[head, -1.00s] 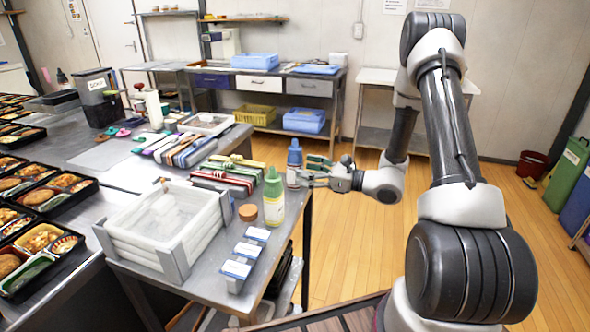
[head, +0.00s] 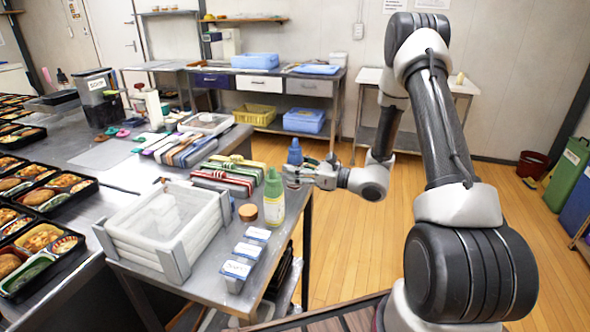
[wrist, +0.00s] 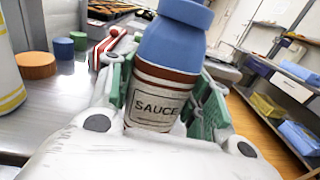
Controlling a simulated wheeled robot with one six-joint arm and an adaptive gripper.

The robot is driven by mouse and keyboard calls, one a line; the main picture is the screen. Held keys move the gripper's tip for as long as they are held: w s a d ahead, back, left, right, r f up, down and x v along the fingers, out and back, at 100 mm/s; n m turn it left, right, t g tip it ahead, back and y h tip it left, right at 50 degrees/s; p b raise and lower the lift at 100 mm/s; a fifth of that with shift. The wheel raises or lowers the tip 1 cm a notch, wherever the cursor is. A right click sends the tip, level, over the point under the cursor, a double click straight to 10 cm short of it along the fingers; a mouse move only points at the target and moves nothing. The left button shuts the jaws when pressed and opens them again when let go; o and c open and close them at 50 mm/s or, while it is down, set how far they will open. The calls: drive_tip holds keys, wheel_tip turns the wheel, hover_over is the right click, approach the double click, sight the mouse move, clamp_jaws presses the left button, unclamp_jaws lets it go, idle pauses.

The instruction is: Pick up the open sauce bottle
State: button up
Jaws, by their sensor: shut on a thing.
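A blue bottle (head: 294,154) stands upright at the right edge of the near table. In the wrist view the blue bottle (wrist: 172,52) shows a red-brown band and a label reading SAUCE; its top is cut off by the frame. My gripper (head: 297,172) is shut on it from the right, its green-padded fingers on both sides in the wrist view (wrist: 165,100). The bottle's base is hidden, so I cannot tell whether it touches the table. A second bottle (head: 273,202), with a green top and pale label, stands nearer on the same table.
Several coloured utensils or cases (head: 222,178) lie behind. Open floor (head: 350,245) is to the right.

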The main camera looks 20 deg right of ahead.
sight(295, 139)
wheel_tip(295, 139, up, 10)
drive_tip(key=shift+r, duration=0.1)
drive_tip(key=shift+o, duration=0.4)
